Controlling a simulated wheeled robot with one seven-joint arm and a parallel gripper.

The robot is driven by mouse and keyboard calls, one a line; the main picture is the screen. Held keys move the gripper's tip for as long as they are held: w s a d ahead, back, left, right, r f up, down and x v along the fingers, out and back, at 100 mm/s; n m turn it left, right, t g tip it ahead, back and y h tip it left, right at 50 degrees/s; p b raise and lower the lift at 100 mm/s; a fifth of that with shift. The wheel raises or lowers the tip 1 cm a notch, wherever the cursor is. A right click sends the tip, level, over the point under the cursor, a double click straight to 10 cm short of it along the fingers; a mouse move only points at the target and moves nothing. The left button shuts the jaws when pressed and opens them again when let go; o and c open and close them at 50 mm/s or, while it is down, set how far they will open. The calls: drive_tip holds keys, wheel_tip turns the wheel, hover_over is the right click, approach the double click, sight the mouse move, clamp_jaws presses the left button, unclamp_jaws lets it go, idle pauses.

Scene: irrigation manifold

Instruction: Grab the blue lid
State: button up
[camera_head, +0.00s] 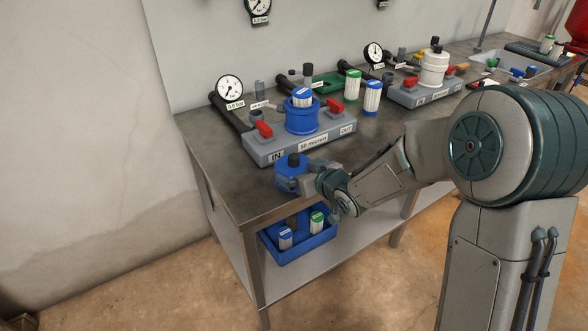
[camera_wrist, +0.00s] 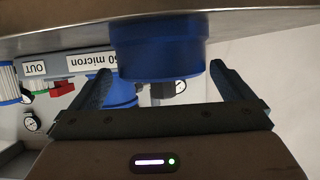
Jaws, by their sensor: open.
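The blue lid (camera_head: 288,181), with a black knob on top, sits on the bench near its front edge, left of my gripper (camera_head: 309,180). In the wrist view, which is upside down, the lid (camera_wrist: 158,45) is a wide blue cylinder in front of my open gripper (camera_wrist: 160,70). The two fingers are spread on either side of it, with a gap showing at each side. The fingertips look close to the lid's near edge; I cannot tell how far the lid reaches between them. Nothing is held.
Behind the lid stands a grey manifold (camera_head: 283,149) labelled 50 micron, with red valve handles and an open blue housing (camera_head: 302,119) holding a cartridge. White-and-blue (camera_head: 372,98) and white-and-green (camera_head: 352,86) cartridges stand behind. A blue crate (camera_head: 275,259) is on the lower shelf.

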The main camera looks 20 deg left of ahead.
sight(297, 169)
drive_tip(key=x, duration=0.4)
drive_tip(key=shift+a+f, duration=0.15)
drive_tip(key=c, duration=0.8)
drive_tip(key=shift+o, duration=0.2)
